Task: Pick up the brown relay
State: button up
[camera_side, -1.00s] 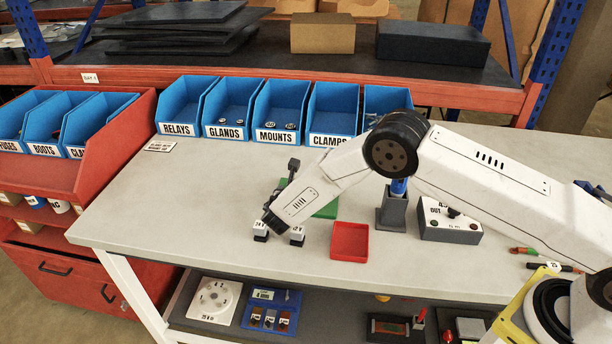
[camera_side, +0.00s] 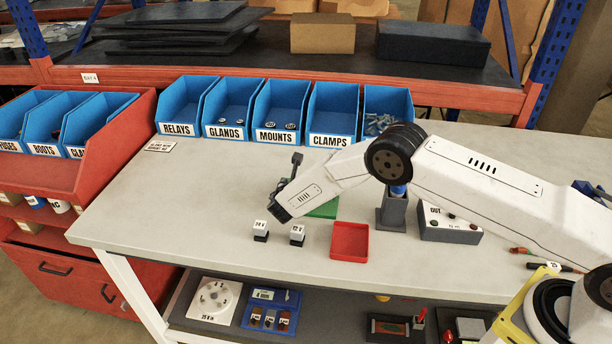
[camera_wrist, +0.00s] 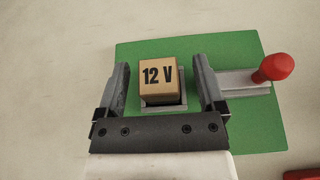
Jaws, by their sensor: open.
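The brown relay (camera_wrist: 158,82) is a tan-brown block marked "12 V". In the wrist view it sits in a grey socket (camera_wrist: 165,106) on a green board (camera_wrist: 250,125). My gripper (camera_wrist: 160,66) is open, with one finger to the left of the relay and one to the right, and a visible gap on both sides. I cannot tell how far the fingertips are above the board. In the side view the relay is hidden by my arm, and only part of the green board (camera_side: 326,208) shows.
A red-knobbed lever (camera_wrist: 272,68) stands right of the relay on the board. In the side view, two small white-topped blocks (camera_side: 261,228) (camera_side: 297,232) and a red tray (camera_side: 350,240) are nearby. A grey control box (camera_side: 450,228) is farther right. Blue bins (camera_side: 228,108) line the back.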

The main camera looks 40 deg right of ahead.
grip_shut()
jog(key=shift+r, duration=0.15)
dwell(0.4)
jog(key=shift+r, duration=1.35)
jog(key=s+r, duration=1)
jog(key=s, duration=0.4)
jog(key=shift+d, duration=0.4)
